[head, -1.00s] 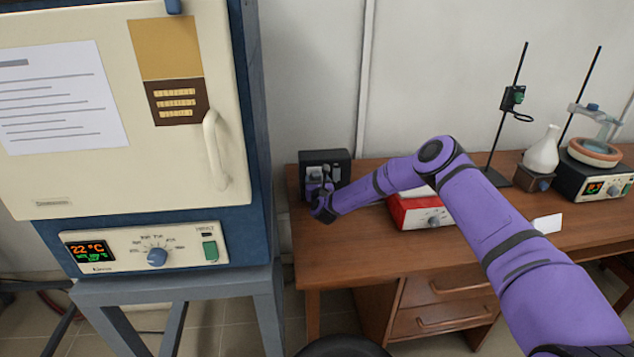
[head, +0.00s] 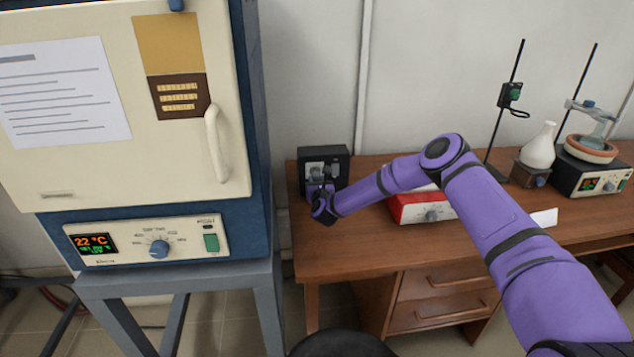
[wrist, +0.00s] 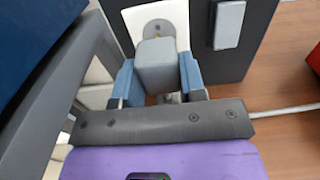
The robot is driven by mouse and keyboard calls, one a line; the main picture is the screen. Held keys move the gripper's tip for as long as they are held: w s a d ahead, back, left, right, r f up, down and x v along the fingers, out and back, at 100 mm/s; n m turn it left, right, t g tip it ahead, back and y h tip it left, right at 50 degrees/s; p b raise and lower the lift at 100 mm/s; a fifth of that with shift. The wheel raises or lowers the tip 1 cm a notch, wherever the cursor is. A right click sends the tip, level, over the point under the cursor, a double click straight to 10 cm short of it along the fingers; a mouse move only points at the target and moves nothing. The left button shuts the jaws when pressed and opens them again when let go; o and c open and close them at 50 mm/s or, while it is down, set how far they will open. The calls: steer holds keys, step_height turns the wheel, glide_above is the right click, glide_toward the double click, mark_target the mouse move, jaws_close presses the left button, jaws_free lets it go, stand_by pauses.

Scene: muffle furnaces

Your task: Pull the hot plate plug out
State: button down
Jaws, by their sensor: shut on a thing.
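My gripper (wrist: 157,76) is shut on a grey block-shaped plug (wrist: 155,62), with a blue finger on either side of it. The plug is in front of a round grey socket (wrist: 158,27) on a white plate. The socket's upper part shows above the plug; its lower part is hidden, so I cannot tell whether the pins are in it. In the head view, my gripper (head: 322,186) is at the front of the dark socket box (head: 340,158) on the desk's left end, and the plug is too small to make out.
A furnace (head: 150,220) on a grey stand is close on the left. A red-and-white device (head: 408,211) sits right of the box on the wooden desk (head: 350,250). A grey switch (wrist: 228,25) is beside the socket, and a pale cable (wrist: 285,110) runs right. Glassware stands farther right.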

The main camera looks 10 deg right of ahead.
steer(key=c, duration=0.7)
jaws_free()
steer(key=shift+s, duration=0.1)
steer(key=s, duration=1)
steer(key=shift+s, duration=0.4)
